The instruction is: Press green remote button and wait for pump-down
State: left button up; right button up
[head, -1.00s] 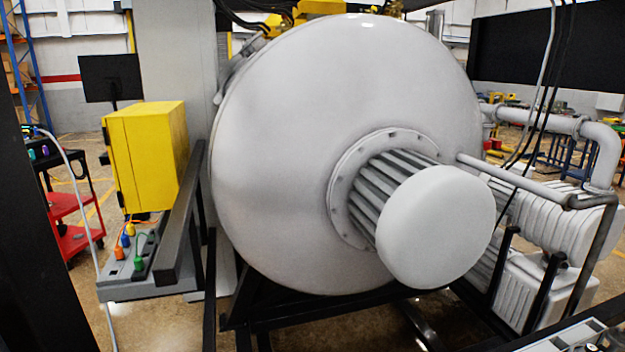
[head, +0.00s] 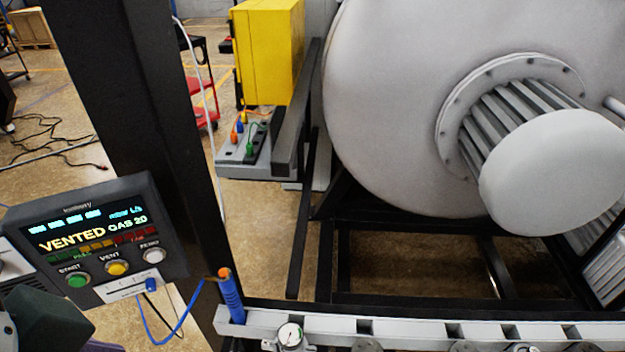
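A dark control box (head: 95,235) stands at the lower left in the head view, beside a black post. Its lit screen (head: 95,228) reads "VENTED GAS 20". Below the screen are a green START button (head: 78,281), a yellow VENT button (head: 117,268) and a white ZERO button (head: 152,255). Nothing touches or covers the green button. No gripper fingers can be made out. A dark block (head: 38,318) sits at the bottom left, below the box; I cannot tell what it is.
The black post (head: 140,100) rises behind the box. A blue cable (head: 160,330) hangs beneath it, near a blue probe with an orange tip (head: 230,295). A grey rail with a gauge (head: 290,336) runs along the bottom. The large furnace vessel (head: 390,110) fills the right.

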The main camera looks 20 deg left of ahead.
aim_at(77, 280)
jog(key=u, duration=2)
